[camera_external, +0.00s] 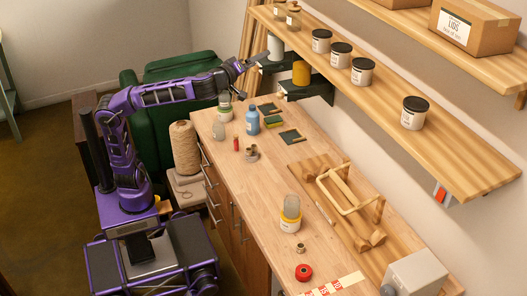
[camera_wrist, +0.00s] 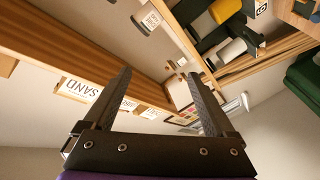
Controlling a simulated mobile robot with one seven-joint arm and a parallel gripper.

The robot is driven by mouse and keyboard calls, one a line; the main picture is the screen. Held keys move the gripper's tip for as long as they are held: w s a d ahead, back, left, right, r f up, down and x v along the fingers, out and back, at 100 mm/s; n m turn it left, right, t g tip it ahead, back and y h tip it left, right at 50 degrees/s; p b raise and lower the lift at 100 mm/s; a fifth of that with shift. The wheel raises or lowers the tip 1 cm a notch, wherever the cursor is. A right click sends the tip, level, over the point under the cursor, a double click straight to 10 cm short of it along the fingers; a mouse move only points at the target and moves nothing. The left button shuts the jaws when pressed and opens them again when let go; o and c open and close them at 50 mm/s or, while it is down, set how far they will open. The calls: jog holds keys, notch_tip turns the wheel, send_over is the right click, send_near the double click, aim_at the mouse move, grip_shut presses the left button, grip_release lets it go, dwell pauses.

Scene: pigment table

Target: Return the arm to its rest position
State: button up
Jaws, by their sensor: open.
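My purple arm (camera_external: 170,93) reaches from its base at the left toward the far end of the wall shelf. My gripper (camera_external: 256,60) is small in the external view, near the dark bracket stands. In the wrist view my gripper (camera_wrist: 163,82) shows two dark fingers spread wide apart, with nothing between them. A pale grey cylinder (camera_external: 275,47) stands close beyond the fingertips on an upper dark stand. I cannot tell the exact gap between it and the fingers.
A yellow cylinder (camera_external: 301,74) stands on the lower dark stand. The long shelf (camera_external: 455,150) carries several dark-lidded jars. The workbench (camera_external: 262,185) holds a blue bottle (camera_external: 252,122), a wooden rack (camera_external: 335,190) and a grey box (camera_external: 415,272). A green armchair (camera_external: 150,125) stands behind my arm.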

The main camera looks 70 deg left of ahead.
jog(key=s+d+r+m+t, duration=0.1)
jog(key=s+d+r+t, duration=0.15)
jog(key=s+d, duration=0.25)
jog(key=s+a+f+m+g+h+p, duration=0.1)
jog(key=s+a+f+m+g, duration=0.25)
jog(key=a+f, duration=0.5)
jog(key=s+a+f+m+g+p, duration=0.2)
jog(key=a+f+m+g, duration=0.25)
jog(key=a+f, duration=0.4)
jog(key=s+a+f+m+g+h+p, duration=0.1)
jog(key=s+a+f+m+g+h, duration=0.1)
jog(key=s+f, duration=0.4)
jog(key=s+a+f+m+g+h+p, duration=0.1)
jog(key=s+f+h, duration=0.4)
jog(key=f, duration=0.9)
jog(key=shift+s+a+f+m+g, duration=0.35)
jog(key=shift+s+a+m+g, duration=0.55)
jog(key=shift+m, duration=0.1)
